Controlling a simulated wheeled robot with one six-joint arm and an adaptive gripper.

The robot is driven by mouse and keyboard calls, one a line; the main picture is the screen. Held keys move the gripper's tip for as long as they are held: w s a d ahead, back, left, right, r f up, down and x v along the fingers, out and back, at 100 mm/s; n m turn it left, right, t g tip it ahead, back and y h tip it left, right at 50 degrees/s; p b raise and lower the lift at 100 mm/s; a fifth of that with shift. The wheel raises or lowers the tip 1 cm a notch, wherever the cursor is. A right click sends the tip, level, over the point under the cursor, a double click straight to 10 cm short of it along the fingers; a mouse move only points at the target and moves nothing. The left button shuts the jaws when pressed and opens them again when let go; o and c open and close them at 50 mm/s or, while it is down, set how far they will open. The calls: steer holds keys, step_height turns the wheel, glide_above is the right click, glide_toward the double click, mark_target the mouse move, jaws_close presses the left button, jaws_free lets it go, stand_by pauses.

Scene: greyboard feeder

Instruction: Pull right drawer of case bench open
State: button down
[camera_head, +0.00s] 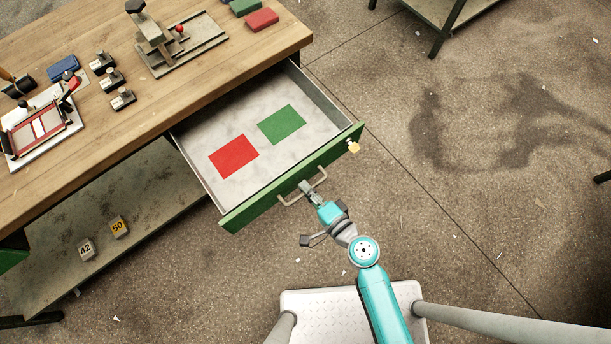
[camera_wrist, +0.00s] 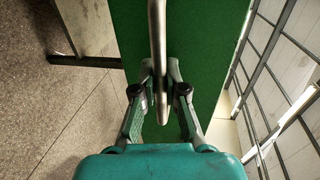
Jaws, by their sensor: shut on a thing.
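The right drawer (camera_head: 193,160) of the wooden-topped bench (camera_head: 120,92) stands pulled well out, with its green front (camera_head: 245,208) toward me. Inside it lie a red sheet (camera_head: 234,156) and a green sheet (camera_head: 281,124), flat and apart. My gripper (camera_head: 309,190) is at the metal bar handle (camera_head: 289,200) in the middle of the drawer front. In the wrist view my gripper (camera_wrist: 161,78) has its fingers on both sides of the handle bar (camera_wrist: 157,35), against the green front (camera_wrist: 203,50). The fingers partly hide the handle.
A yellow padlock-like piece (camera_head: 353,147) hangs at the drawer front's right end. The bench top holds a press tool (camera_head: 165,45), stamps and a red frame (camera_head: 38,127). Tags 42 (camera_head: 86,249) and 50 (camera_head: 119,227) are on the lower shelf.

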steer(key=c, duration=1.2)
jaws_free()
steer(key=v, duration=1.2)
